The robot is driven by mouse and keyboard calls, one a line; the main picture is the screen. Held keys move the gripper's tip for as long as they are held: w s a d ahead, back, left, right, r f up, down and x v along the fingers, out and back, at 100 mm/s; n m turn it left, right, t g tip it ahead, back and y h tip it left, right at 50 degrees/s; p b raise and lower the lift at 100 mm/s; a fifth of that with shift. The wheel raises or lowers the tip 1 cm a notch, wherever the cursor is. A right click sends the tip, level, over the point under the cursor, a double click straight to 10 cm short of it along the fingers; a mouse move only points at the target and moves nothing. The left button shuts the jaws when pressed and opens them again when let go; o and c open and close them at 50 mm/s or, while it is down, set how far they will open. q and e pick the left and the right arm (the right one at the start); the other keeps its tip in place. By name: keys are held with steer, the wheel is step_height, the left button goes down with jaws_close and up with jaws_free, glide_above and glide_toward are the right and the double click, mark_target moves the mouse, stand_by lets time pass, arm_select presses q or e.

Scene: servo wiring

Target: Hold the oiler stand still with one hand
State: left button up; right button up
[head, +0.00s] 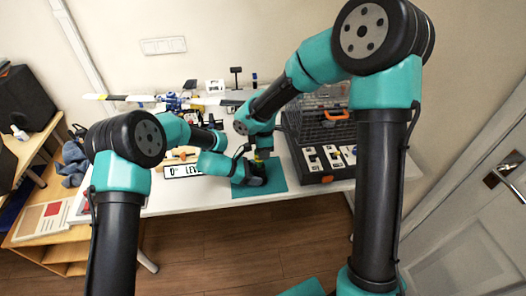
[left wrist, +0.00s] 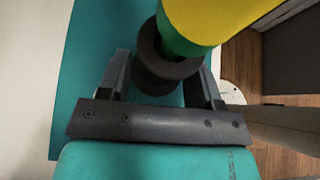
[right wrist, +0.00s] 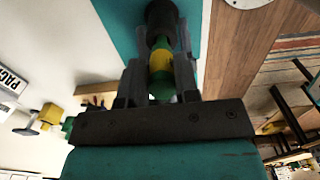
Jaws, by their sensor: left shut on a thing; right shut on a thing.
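The oiler stand is a dark, round, spool-like piece (left wrist: 165,72) on the teal mat (left wrist: 85,60). My left gripper (left wrist: 163,88) is shut on it, one finger on each side. The yellow and green oiler (left wrist: 205,22) rises from the stand. My right gripper (right wrist: 160,60) is shut on the oiler (right wrist: 161,62), with the dark stand (right wrist: 161,18) just beyond the fingertips. In the head view the two grippers meet over the mat (head: 272,186), and a small yellow bit of oiler shows; the stand is mostly hidden there. I cannot tell how far the oiler sits inside the stand.
A black case with a wire cage (head: 320,125) stands right of the mat. A model aircraft (head: 175,100) lies at the back left. A white sign (head: 183,170) is left of the grippers. Another yellow and green item (right wrist: 48,115) shows in the right wrist view.

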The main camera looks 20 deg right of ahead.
steer(key=shift+r, duration=0.55)
stand_by(0.5)
steer(key=shift+r, duration=1.95)
arm_select(q)
steer(key=o, duration=1)
steer(key=v, duration=1.2)
